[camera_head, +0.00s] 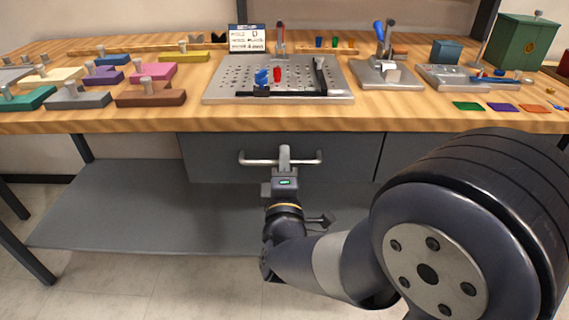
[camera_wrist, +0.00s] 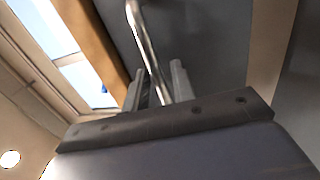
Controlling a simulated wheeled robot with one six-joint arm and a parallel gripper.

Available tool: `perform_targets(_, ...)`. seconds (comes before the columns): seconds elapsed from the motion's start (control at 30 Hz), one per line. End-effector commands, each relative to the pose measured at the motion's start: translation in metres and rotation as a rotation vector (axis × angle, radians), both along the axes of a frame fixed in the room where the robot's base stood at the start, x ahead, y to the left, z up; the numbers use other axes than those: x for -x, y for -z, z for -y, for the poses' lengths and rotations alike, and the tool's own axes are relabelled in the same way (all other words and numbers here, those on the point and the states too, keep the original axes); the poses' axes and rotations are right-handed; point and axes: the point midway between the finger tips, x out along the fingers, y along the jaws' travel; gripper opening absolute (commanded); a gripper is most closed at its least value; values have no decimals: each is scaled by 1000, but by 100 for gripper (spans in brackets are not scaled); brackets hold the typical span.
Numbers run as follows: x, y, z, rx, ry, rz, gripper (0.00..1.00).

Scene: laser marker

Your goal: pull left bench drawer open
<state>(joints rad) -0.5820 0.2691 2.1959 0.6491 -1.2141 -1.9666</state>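The left bench drawer (camera_head: 220,165) is a grey front under the worktop, and it looks flush and closed. My gripper (camera_head: 285,158) is at the middle of this handle, with one finger seen over the bar. In the wrist view, the handle (camera_wrist: 146,40) passes between the two fingers of my gripper (camera_wrist: 158,85). A small gap seems to show beside the bar, so the fingers look open around it. Whether either finger touches the bar is hard to tell.
The wooden worktop (camera_head: 120,121) overhangs just above the drawer. A grey lower shelf (camera_head: 130,210) lies below it. A second grey front (camera_head: 410,152) is to the right, partly hidden by my arm. Fixtures and coloured blocks stand on the worktop. The floor in front at left is clear.

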Motion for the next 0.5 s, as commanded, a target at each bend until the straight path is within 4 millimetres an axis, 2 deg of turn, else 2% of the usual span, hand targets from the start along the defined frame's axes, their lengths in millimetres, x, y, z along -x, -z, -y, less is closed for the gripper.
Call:
perform_targets(0.27,-1,0,0,1,0,0,25)
perform_targets(0.5,-1,0,0,0,0,0,5)
